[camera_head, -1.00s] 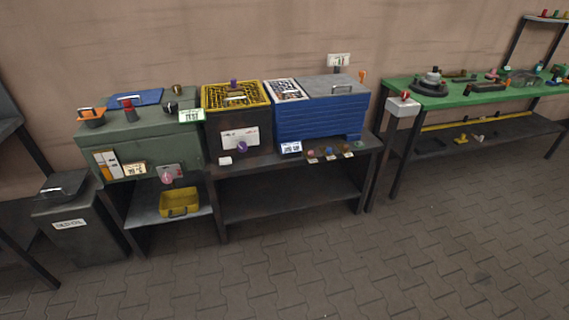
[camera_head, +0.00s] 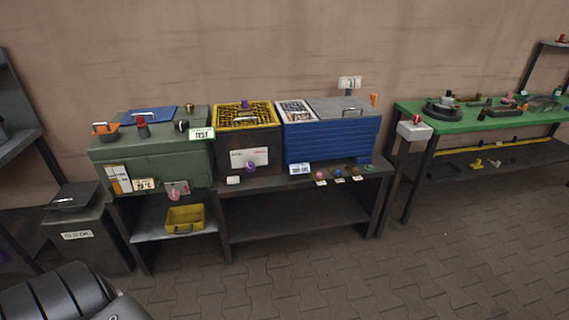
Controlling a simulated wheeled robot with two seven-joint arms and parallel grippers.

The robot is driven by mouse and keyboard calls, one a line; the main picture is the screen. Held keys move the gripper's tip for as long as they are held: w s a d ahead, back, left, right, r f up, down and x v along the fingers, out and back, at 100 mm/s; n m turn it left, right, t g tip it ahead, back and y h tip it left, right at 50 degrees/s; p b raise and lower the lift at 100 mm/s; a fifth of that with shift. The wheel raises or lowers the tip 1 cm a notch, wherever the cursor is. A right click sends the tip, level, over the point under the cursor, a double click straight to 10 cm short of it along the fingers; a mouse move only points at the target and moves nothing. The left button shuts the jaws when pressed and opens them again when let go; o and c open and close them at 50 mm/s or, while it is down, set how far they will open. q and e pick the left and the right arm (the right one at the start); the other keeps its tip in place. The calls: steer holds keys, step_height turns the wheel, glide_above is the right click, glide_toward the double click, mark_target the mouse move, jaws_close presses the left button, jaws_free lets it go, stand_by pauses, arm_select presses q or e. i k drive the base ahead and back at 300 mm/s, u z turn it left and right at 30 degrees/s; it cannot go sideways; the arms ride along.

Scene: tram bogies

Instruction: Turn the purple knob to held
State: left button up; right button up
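A purple knob (camera_head: 251,167) sits on the front of a dark box (camera_head: 262,146) with a yellow-rimmed top, just below a white label. The knob is small in the picture and I cannot read its setting. A second purple piece (camera_head: 244,103) stands at the back of the yellow top (camera_head: 233,121). Neither of my grippers shows in view. A black rounded part at the lower left looks like a link of my own arm, far in front of the bench and apart from the knob.
The box stands on a dark bench (camera_head: 300,184) between a green box (camera_head: 150,155) and a blue ribbed box (camera_head: 330,138). A yellow bin (camera_head: 185,217) is on the lower shelf. A dark waste bin (camera_head: 88,241) stands left. Paved floor (camera_head: 330,285) in front is clear.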

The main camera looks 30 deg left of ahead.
mark_target(250, 166)
steer(key=z, duration=0.4)
steer(key=i, duration=0.85)
steer(key=u, duration=0.6)
steer(key=i, duration=0.75)
steer(key=u, duration=0.7)
